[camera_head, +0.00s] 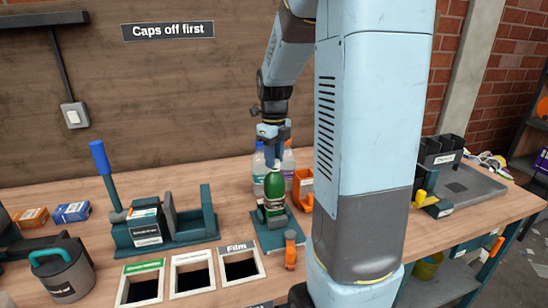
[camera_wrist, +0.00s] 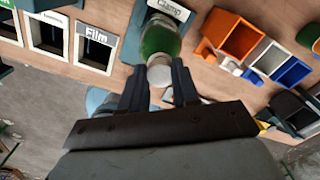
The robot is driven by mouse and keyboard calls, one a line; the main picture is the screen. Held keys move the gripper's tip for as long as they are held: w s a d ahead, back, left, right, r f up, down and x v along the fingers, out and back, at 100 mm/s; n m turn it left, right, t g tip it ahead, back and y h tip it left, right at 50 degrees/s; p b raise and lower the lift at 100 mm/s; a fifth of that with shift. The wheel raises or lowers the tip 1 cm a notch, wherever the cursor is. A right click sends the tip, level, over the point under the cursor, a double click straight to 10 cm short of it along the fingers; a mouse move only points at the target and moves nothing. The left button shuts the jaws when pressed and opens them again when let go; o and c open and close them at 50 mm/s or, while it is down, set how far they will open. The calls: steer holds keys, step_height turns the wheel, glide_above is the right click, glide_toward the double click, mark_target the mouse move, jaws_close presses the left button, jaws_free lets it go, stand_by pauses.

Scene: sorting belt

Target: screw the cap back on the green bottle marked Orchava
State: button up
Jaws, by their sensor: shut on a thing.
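The green bottle (camera_head: 274,187) stands upright in the clamp (camera_head: 278,236) on the bench. Its label is too small to read here. In the wrist view the green bottle (camera_wrist: 158,40) lies just beyond my fingertips, by the white clamp sign (camera_wrist: 170,9). My gripper (camera_head: 272,161) points down directly above the bottle's neck. In the wrist view my gripper (camera_wrist: 160,70) is shut on a pale round cap (camera_wrist: 160,76). The cap is in line with the bottle's neck; I cannot tell whether it touches the neck.
Clear bottles with blue and purple caps (camera_head: 288,158) stand close behind the clamp. Orange bins (camera_head: 303,180) are to its right. The film slot (camera_head: 240,268) and other openings lie front left. A teal fixture with a blue lever (camera_head: 101,158) stands left.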

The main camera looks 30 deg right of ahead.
steer(key=shift+m, duration=1.4)
steer(key=o, duration=1.1)
steer(key=shift+r, duration=0.1)
